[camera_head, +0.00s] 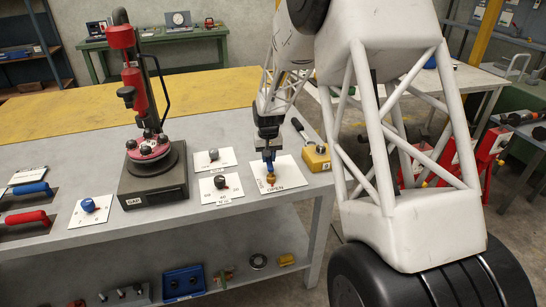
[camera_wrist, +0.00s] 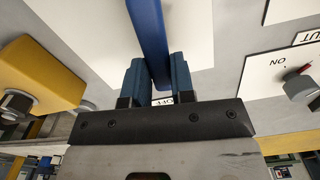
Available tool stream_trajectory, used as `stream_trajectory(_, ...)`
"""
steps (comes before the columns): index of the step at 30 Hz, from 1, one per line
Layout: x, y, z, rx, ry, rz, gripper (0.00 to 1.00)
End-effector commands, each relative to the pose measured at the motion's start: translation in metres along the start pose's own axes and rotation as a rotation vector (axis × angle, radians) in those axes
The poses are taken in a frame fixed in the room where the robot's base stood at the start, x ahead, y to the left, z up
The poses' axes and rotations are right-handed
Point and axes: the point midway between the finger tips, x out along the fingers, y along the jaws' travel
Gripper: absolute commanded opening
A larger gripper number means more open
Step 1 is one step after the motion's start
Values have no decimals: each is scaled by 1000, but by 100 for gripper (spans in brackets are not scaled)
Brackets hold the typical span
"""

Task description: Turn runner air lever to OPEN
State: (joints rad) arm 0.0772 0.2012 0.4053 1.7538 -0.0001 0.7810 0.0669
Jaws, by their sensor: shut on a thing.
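The runner air lever is a blue bar (camera_wrist: 148,30) in the wrist view, running up from between my fingers to the top edge. My gripper (camera_wrist: 157,72) is shut on this blue lever, with one blue finger on each side. In the head view my gripper (camera_head: 268,140) points down over a white plate (camera_head: 291,172) on the bench. Below it a small brass fitting (camera_head: 270,180) stands on the plate, by lettering that reads OPEN. The lever is mostly hidden by my gripper there, so its exact angle is hard to tell.
A yellow block (camera_head: 316,157) with a black-handled lever stands close to the right. The bench's front edge is near.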

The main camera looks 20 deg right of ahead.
Motion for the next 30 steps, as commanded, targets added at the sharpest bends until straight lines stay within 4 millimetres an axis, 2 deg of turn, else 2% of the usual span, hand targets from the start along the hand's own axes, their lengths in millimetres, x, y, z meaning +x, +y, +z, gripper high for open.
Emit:
stream_trajectory(9, -1, -10, 0, -138, 0, 0, 0)
stream_trajectory(24, -1, -11, 1, -161, 0, 0, 0)
stream_trajectory(25, -1, -11, 1, -161, 0, 0, 28)
stream_trajectory(29, -1, -11, 1, -160, 0, 0, 48)
stream_trajectory(30, 0, -11, 1, -160, 0, 0, 49)
